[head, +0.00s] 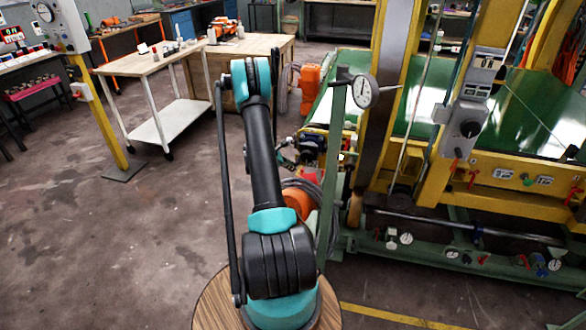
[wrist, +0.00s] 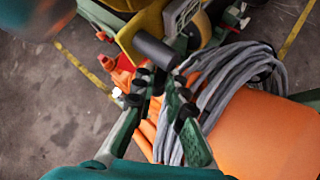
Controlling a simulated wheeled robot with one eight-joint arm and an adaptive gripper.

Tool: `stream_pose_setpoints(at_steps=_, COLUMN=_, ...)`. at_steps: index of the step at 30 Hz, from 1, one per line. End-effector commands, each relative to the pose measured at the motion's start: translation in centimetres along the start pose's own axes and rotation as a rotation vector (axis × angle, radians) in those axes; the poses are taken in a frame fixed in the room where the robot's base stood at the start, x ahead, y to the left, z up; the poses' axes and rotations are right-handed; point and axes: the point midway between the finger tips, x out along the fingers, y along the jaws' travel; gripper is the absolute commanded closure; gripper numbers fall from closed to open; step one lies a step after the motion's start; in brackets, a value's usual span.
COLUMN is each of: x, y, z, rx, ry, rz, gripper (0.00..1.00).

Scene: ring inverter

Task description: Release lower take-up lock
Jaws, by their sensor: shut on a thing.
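In the wrist view, my gripper (wrist: 165,76) has its two dark fingers close together at the end of a dark grey cylindrical handle (wrist: 153,48). The fingers are shut on this handle, though their exact contact is partly hidden. The handle joins a yellow part (wrist: 126,36) of the machine. No label shows, so I cannot tell from the picture alone whether it is the lower take-up lock. In the head view, my gripper (head: 288,155) is small and partly hidden beyond my arm, beside the machine's lower left end.
A grey hose coil (wrist: 228,75) lies over an orange body (wrist: 265,135), close to the right of my gripper. A green post (head: 333,170) with a dial gauge (head: 364,91) stands right of my arm. A workbench (head: 150,64) is at the back left. Open floor lies at left.

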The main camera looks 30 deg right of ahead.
Motion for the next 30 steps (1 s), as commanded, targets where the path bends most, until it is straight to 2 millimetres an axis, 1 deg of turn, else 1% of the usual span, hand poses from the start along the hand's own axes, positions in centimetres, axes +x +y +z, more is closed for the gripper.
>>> stream_pose_setpoints(at_steps=6, x=-0.35, y=0.13, z=0.13, rx=0.064, ry=0.105, rz=0.027, gripper=1.00)
stream_pose_setpoints(at_steps=12, x=-0.48, y=0.24, z=0.11, rx=0.098, ry=0.160, rz=0.041, gripper=1.00)
stream_pose_setpoints(at_steps=28, x=-0.54, y=0.26, z=0.10, rx=0.110, ry=0.180, rz=0.046, gripper=1.00)
stream_pose_setpoints(at_steps=29, x=-0.54, y=0.26, z=0.10, rx=0.110, ry=0.180, rz=0.046, gripper=0.85)
stream_pose_setpoints(at_steps=30, x=-0.54, y=0.26, z=0.10, rx=0.110, ry=0.180, rz=0.046, gripper=0.81)
